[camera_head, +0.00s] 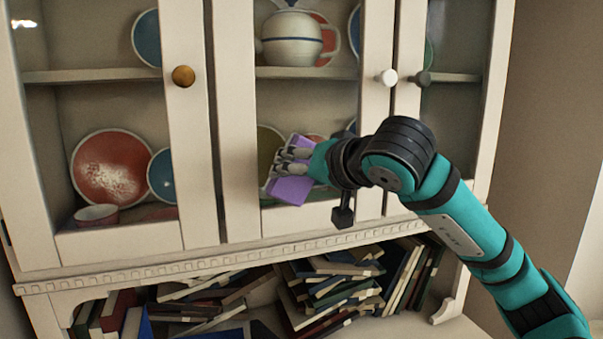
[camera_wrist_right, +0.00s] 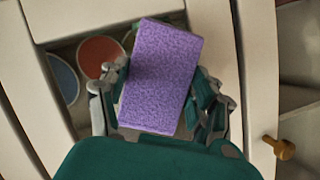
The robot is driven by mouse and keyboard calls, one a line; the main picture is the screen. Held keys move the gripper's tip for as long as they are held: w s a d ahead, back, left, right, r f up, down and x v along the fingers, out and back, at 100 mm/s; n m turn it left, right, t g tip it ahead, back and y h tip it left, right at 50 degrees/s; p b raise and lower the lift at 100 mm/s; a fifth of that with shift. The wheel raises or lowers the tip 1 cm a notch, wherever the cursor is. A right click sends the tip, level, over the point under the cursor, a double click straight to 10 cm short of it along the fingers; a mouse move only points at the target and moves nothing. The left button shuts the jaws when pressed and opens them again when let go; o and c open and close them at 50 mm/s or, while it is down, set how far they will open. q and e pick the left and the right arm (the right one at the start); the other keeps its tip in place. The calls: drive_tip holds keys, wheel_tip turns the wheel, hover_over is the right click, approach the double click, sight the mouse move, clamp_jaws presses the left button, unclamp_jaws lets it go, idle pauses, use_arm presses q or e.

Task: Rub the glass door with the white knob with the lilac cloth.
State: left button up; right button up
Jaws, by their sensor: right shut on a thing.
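The lilac cloth (camera_head: 290,188) looks like a thick purple block. My right gripper (camera_head: 290,168) is shut on it, and in the right wrist view the cloth (camera_wrist_right: 162,75) sits between both fingers (camera_wrist_right: 160,105). The white knob (camera_head: 386,77) is on the right frame of the middle glass door (camera_head: 284,98). The cloth is in front of the lower part of that door's pane; I cannot tell whether it touches the glass. My arm hides the door's lower right part. My left gripper is not in view.
The left door has an orange-brown knob (camera_head: 183,76), and the right door has a dark knob (camera_head: 423,79). Behind the glass are plates (camera_head: 110,165) and a white teapot (camera_head: 291,38). Tumbled books (camera_head: 330,290) fill the open shelf below.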

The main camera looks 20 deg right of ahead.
drive_tip(key=shift+w, duration=0.95)
